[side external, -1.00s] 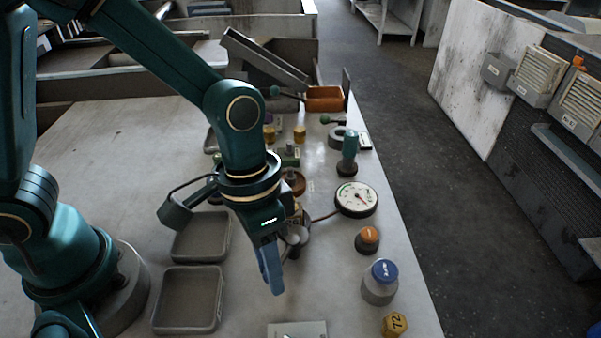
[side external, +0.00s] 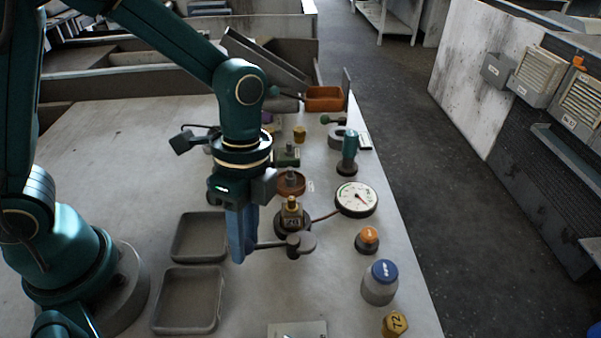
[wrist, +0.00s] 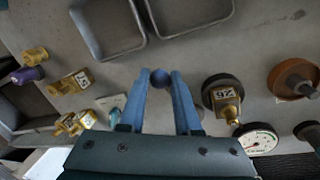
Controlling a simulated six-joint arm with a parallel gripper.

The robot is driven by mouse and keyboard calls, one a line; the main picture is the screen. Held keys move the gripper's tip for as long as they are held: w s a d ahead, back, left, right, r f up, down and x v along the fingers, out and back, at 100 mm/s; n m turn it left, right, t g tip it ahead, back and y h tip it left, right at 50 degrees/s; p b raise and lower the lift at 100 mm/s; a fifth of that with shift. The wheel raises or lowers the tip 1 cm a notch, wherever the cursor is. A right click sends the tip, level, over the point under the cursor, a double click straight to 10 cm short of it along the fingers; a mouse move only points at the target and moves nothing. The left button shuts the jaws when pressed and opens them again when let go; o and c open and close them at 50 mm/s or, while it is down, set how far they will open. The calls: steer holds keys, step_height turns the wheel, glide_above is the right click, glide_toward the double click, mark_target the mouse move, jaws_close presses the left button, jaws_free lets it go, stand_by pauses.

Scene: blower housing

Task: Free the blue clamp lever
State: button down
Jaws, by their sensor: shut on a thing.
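The clamp lever shows in the side view as a dark rod (side external: 268,245) that runs left from a grey hub (side external: 300,243). In the wrist view its dark blue ball end (wrist: 160,78) sits between my blue fingertips. My gripper (side external: 241,255) points down and is shut on this ball end, with the hub to its right. The fingers hide the ball in the side view. A brass fitting with a numbered tag (side external: 291,214) stands on a dark round base just behind the hub; the fitting also shows in the wrist view (wrist: 227,102).
Two empty grey trays (side external: 176,257) (side external: 150,318) lie left of my gripper. A dial gauge (side external: 356,198), an orange-topped knob (side external: 367,238) and a blue-capped jar (side external: 380,283) stand to the right. A brown round part (side external: 291,184) is behind the fitting.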

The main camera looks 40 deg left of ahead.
steer(key=shift+w+a+m, duration=0.35)
steer(key=shift+a+m, duration=0.05)
steer(key=shift+m, duration=0.5)
steer(key=c, duration=0.6)
jaws_free()
steer(key=shift+w+a+r, duration=0.1)
steer(key=shift+w+r, duration=0.15)
steer(key=shift+r, duration=1)
steer(key=shift+w+r, duration=0.25)
steer(key=shift+r, duration=1)
